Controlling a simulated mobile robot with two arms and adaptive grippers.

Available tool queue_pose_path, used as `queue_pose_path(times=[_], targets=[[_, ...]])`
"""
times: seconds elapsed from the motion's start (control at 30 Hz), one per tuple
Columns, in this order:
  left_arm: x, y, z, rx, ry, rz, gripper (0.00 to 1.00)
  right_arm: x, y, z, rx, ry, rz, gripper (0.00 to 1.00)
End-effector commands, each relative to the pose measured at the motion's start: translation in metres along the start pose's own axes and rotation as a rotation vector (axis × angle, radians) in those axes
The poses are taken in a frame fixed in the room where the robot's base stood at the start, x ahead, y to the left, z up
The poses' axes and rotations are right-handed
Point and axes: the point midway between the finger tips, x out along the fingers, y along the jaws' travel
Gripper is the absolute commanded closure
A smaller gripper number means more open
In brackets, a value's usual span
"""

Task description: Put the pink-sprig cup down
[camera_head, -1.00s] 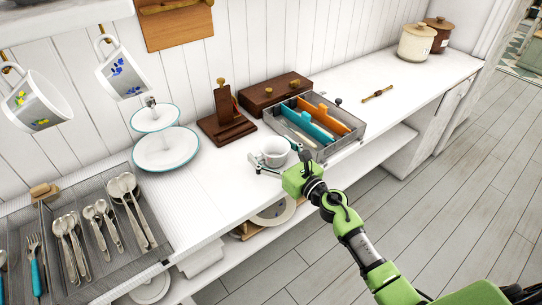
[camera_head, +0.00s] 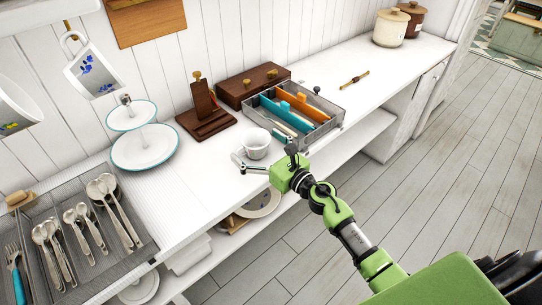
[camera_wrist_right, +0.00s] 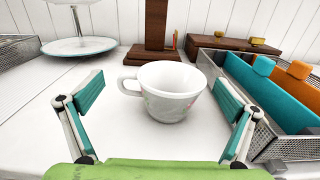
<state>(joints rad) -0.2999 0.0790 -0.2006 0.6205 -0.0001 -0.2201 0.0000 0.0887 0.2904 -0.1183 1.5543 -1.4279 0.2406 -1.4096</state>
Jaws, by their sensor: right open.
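The pink-sprig cup (camera_head: 257,144) is white and stands upright on the white counter near its front edge. In the right wrist view the cup (camera_wrist_right: 168,92) shows faint pink marks on its side, with its handle to the left. My right gripper (camera_head: 264,158) is at the counter's front edge, just in front of the cup. In the right wrist view its two fingers (camera_wrist_right: 160,110) are spread wide, one on each side in front of the cup, with gaps between them and it. Nothing is held. My left gripper does not show.
A wire-mesh tray (camera_head: 326,130) with teal and orange dividers stands right of the cup. A wooden stand (camera_head: 206,122) is behind, a two-tier plate stand (camera_head: 144,150) to the left. A cutlery tray (camera_head: 140,250) lies front left. Cups hang at upper left.

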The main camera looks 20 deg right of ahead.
Motion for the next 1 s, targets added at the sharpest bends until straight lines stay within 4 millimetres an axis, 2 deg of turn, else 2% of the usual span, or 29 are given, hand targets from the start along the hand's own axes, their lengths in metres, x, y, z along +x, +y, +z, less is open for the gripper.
queue_pose_path(times=[0.2,0.43,0.63,1.0], targets=[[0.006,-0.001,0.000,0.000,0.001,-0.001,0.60,-0.049,0.001,-0.003,-0.003,0.003,0.002,0.00],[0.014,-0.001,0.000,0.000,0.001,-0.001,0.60,-0.086,0.000,-0.002,0.000,0.000,0.000,0.00],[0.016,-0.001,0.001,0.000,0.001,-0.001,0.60,-0.100,0.000,0.000,-0.001,-0.001,0.001,0.00],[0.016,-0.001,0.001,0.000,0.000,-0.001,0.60,-0.101,0.000,0.001,-0.001,-0.001,0.001,0.00]])
